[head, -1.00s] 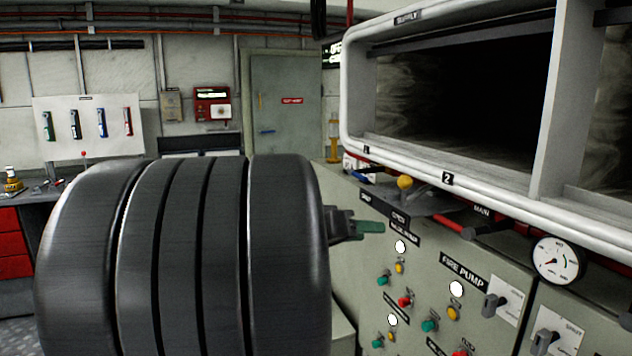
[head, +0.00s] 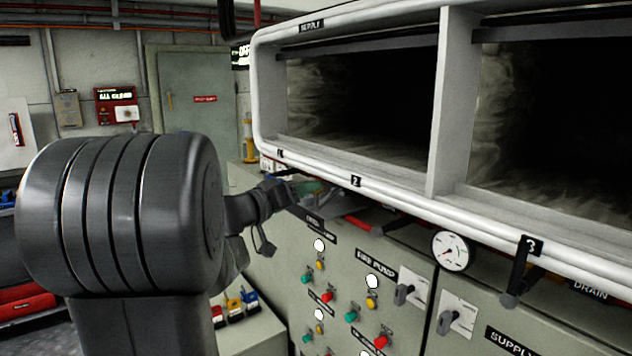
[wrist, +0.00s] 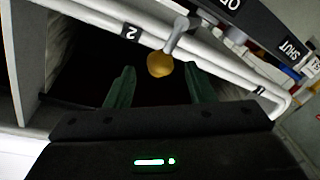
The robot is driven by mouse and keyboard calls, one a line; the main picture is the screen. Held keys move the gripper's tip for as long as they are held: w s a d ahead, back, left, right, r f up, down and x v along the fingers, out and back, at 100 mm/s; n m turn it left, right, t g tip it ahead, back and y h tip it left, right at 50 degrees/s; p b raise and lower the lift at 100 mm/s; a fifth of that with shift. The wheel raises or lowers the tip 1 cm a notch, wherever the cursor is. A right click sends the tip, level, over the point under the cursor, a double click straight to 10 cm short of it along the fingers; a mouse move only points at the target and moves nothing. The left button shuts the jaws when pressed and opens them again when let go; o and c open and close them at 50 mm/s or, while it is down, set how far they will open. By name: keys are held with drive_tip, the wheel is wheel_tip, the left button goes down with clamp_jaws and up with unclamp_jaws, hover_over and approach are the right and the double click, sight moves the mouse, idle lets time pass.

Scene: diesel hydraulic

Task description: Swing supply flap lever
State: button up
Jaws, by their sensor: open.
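The supply flap lever shows in the wrist view as a grey shaft with a yellow ball knob (wrist: 160,64). The knob sits just beyond and between the green fingertips of my gripper (wrist: 160,76), with gaps on both sides. The fingers are apart and hold nothing. In the head view my gripper (head: 312,187) is at the front edge of the supply duct (head: 264,95), and it hides the knob there. An OPEN label (wrist: 232,5) and a SHUT label (wrist: 292,48) lie beyond the lever in the wrist view.
The duct's white lower rail runs close beside my gripper. Below it is a control panel (head: 340,260) with buttons and switches, and a round gauge (head: 450,251) to the right. Another black lever (head: 516,275) hangs by label 3. A green door (head: 195,90) stands behind.

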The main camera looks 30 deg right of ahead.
drive_tip(key=shift+p+x, duration=0.6)
drive_tip(key=shift+x, duration=1.65)
clamp_jaws()
